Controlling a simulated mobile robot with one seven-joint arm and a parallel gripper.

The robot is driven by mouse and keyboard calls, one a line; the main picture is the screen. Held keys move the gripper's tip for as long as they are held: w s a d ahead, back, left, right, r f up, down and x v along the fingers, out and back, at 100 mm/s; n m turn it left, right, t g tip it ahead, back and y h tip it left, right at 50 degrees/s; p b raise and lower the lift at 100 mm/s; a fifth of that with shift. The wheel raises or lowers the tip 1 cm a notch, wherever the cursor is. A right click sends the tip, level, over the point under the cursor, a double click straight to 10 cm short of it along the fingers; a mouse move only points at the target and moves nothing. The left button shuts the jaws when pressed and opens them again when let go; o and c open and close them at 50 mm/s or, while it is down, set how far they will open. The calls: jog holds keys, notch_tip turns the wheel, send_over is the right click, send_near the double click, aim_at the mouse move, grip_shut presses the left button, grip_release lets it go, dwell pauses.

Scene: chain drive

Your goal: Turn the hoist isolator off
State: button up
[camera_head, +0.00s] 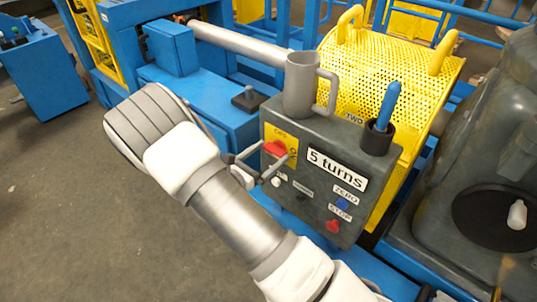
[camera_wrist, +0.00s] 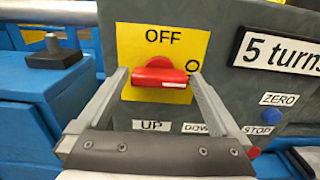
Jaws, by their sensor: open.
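The hoist isolator is a red rotary handle (camera_wrist: 158,76) on a yellow plate (camera_wrist: 190,42) marked OFF at the top. In the wrist view the handle's bar lies about level, with a pale mark at its right end. A partly hidden round mark shows on the plate to its right. The isolator also shows in the head view (camera_head: 274,148) at the upper left of the grey control box. My gripper (camera_head: 272,162) is open in front of it. In the wrist view my gripper (camera_wrist: 158,80) has one finger on each side of the handle; contact cannot be told.
The grey control box (camera_head: 345,215) carries a "5 turns" label, a blue ZERO button (camera_head: 342,204) and a red STOP button (camera_head: 333,226). A grey mug (camera_head: 300,85) and a blue-handled tool in a dark cup (camera_head: 378,138) stand on top. A yellow mesh guard (camera_head: 385,75) rises behind.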

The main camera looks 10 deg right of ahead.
jog(key=c, duration=1.1)
jog(key=shift+o, duration=0.2)
jog(key=n+p, duration=0.2)
jog(key=p, duration=0.1)
jog(key=shift+a+r+n, duration=0.1)
jog(key=shift+r+n, duration=0.1)
jog(key=shift+n, duration=0.2)
jog(key=n+p, duration=0.4)
jog(key=n, duration=0.1)
jog(key=shift+f+p, duration=0.15)
jog(key=shift+p, duration=0.25)
jog(key=n+p, duration=0.1)
jog(key=n, duration=0.2)
jog(key=n+p, duration=0.1)
jog(key=n, duration=0.1)
jog(key=shift+w+a+f+n+p, duration=0.1)
jog(key=shift+f+n+p, duration=0.05)
jog(key=shift+n+p, duration=0.25)
jog(key=shift+f+n+p, duration=0.2)
jog(key=shift+n+p, duration=0.35)
jog(key=shift+n, duration=1.65)
